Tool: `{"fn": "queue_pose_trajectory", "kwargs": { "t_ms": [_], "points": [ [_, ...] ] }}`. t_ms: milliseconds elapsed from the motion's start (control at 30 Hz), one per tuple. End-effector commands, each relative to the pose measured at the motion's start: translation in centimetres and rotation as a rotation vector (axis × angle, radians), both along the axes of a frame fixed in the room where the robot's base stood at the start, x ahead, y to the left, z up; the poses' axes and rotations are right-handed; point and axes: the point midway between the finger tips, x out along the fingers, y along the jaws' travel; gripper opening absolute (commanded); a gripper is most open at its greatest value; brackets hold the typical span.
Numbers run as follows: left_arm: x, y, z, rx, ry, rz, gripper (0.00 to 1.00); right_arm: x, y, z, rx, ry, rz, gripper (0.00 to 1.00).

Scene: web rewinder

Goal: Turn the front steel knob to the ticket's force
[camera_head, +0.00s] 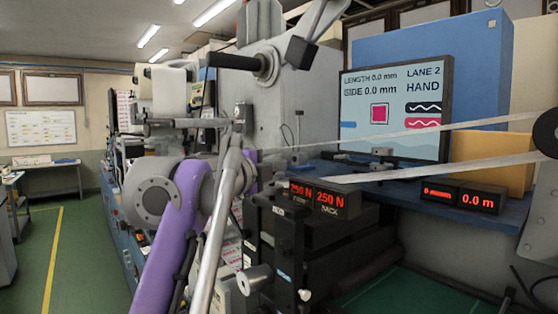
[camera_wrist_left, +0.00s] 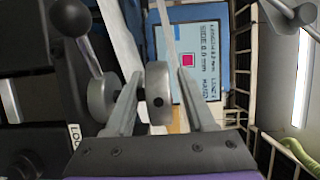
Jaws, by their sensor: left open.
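A steel knob (camera_head: 254,279) sticks out from the front of the black unit at the lower middle of the head view. Two red displays above it read 250 N; the left one (camera_head: 300,191) is partly covered, and the right one (camera_head: 331,201) is labelled BACK. In the left wrist view, my left gripper (camera_wrist_left: 163,78) is open, with a round steel piece (camera_wrist_left: 157,92) showing between its fingers. I cannot tell if they touch, or if it is the front knob. My purple left arm hides the fingertips in the head view. I cannot make out a ticket. My right gripper is not in view.
A screen (camera_head: 396,110) reading LANE 2 and HAND stands at the back. A pale web (camera_head: 420,167) runs across to the right. In the left wrist view, a black ball-ended lever (camera_wrist_left: 72,17) lies near the left finger. Open green floor (camera_head: 85,240) is at left.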

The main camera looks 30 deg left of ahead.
Motion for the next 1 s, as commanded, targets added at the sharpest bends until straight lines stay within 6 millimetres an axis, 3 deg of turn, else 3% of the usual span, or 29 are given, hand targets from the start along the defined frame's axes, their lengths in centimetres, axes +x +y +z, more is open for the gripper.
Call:
{"fn": "queue_pose_trajectory", "kwargs": {
  "t_ms": [200, 467, 767, 1000],
  "points": [
    [1.45, -0.02, -0.01, 0.000, 0.000, 0.000, 0.55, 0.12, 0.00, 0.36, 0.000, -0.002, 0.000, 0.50],
    [1.50, 0.01, -0.06, 0.000, 0.000, 0.001, 0.53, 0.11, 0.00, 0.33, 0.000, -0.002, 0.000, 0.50],
    [1.47, 0.01, -0.06, 0.000, 0.000, 0.001, 0.00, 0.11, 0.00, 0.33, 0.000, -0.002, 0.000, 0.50],
    [1.47, 0.01, -0.06, 0.000, 0.000, 0.000, 0.00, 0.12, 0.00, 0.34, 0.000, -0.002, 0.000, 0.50]
  ]
}}
